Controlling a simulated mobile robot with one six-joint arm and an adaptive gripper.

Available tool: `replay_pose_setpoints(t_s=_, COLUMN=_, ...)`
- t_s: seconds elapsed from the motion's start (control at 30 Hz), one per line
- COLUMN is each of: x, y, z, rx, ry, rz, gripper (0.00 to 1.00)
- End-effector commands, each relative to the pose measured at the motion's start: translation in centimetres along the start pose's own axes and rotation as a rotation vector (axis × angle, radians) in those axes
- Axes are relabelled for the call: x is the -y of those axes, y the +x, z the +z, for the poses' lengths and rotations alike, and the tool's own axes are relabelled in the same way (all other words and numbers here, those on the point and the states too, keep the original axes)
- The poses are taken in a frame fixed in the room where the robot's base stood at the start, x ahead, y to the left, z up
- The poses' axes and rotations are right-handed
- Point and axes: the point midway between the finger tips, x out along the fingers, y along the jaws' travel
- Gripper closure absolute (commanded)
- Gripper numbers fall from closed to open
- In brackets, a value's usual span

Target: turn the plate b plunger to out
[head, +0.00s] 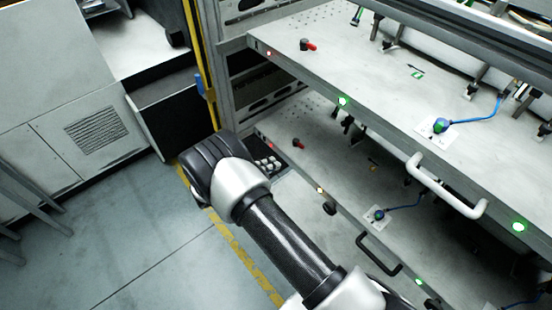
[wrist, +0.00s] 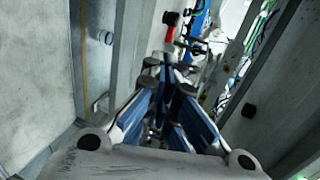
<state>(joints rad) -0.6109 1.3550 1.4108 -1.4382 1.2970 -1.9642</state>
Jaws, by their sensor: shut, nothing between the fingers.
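Two plates show in the head view, an upper plate (head: 390,110) and a lower plate (head: 340,170); I cannot tell which is plate b. A black plunger with a red handle (head: 307,45) stands near the left end of the upper plate. A similar red and black plunger (head: 298,143) is on the lower plate. In the wrist view a black knob with a red part (wrist: 170,34) shows just beyond the fingertips. My gripper (wrist: 168,80) is shut and empty, apparently short of that red part; contact is unclear. In the head view my arm hides the gripper.
White handle (head: 445,190) and black handle (head: 378,255) stick out from the plate fronts. Blue-cabled connectors (head: 440,125) sit on the plates. A yellow post (head: 196,50) and grey cabinet (head: 85,140) stand left.

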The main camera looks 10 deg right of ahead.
Motion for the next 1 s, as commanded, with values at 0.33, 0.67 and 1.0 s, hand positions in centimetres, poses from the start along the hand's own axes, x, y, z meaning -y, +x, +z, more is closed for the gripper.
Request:
replay_pose_setpoints(t_s=0.33, x=-0.3, y=7.6, z=-0.1, rx=-0.005, ry=0.004, rz=0.002, gripper=1.00)
replay_pose_setpoints(t_s=0.67, x=0.9, y=11.5, z=-0.1, rx=-0.002, ry=0.003, rz=0.002, gripper=1.00)
replay_pose_setpoints(t_s=1.0, x=1.2, y=11.8, z=-0.1, rx=-0.001, ry=0.003, rz=0.002, gripper=1.00)
